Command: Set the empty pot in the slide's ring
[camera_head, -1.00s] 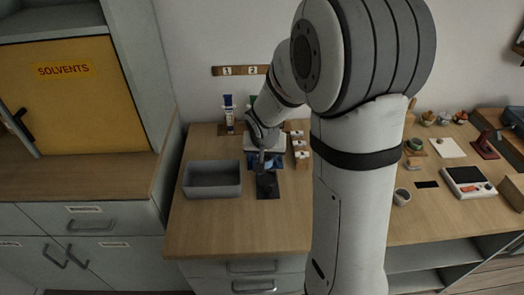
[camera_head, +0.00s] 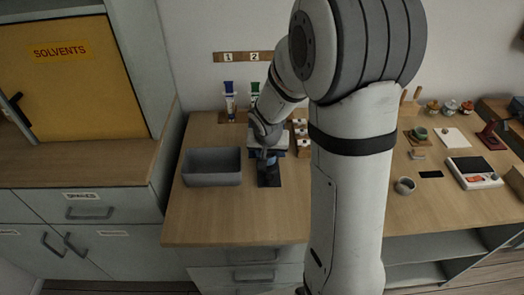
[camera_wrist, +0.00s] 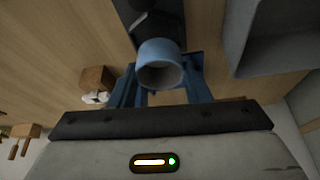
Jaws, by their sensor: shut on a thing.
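A pale blue pot (camera_wrist: 160,65) sits between the blue fingers of my gripper (camera_wrist: 160,82) in the wrist view. Its open mouth faces the camera and its inside looks empty. My gripper is shut on it. A dark slide (camera_wrist: 175,38) lies just beyond the pot, with a dark rounded shape on it that may be its ring; the pot partly covers it. In the head view my gripper (camera_head: 266,156) is over the back part of the dark slide (camera_head: 269,180). I cannot tell whether the pot touches the slide.
A grey bin (camera_head: 212,168) stands left of the slide. Wooden blocks (camera_head: 301,138) stand close on the right. A blue-labelled bottle (camera_head: 229,101) and a green-capped one stand behind. A small cup (camera_head: 405,186) and a scale (camera_head: 472,172) are farther right. The front of the bench is clear.

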